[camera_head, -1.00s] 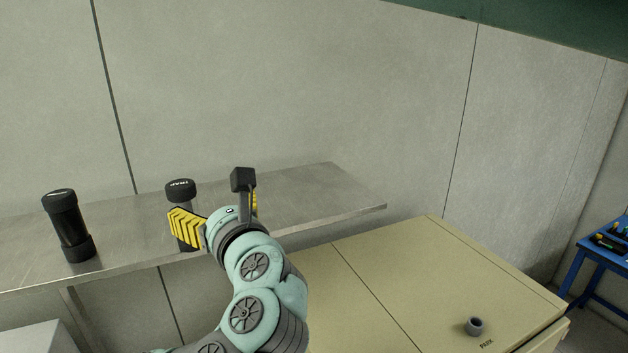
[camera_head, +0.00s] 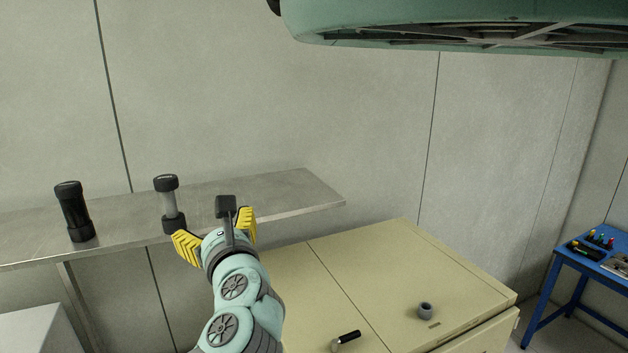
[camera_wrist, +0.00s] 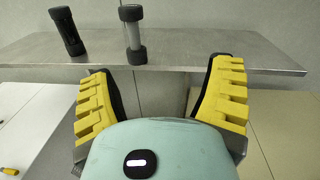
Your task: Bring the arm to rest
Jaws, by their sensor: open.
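My gripper (camera_head: 215,243) has yellow ridged fingers spread apart with nothing between them. It is in front of the metal shelf (camera_head: 285,192), near the grey-and-black cylinder (camera_head: 170,205) that stands upright on it. In the wrist view my gripper (camera_wrist: 160,105) is open, and the grey-and-black cylinder (camera_wrist: 133,36) stands beyond the gap between the fingers, apart from them. My arm rises from the lower middle of the head view.
A black cylinder (camera_head: 73,212) stands on the shelf at left. A beige cabinet (camera_head: 385,265) at right carries a small grey ring (camera_head: 425,310) and a black-handled tool (camera_head: 346,340). A blue table (camera_head: 577,283) with small parts stands far right. A white surface (camera_head: 30,335) is lower left.

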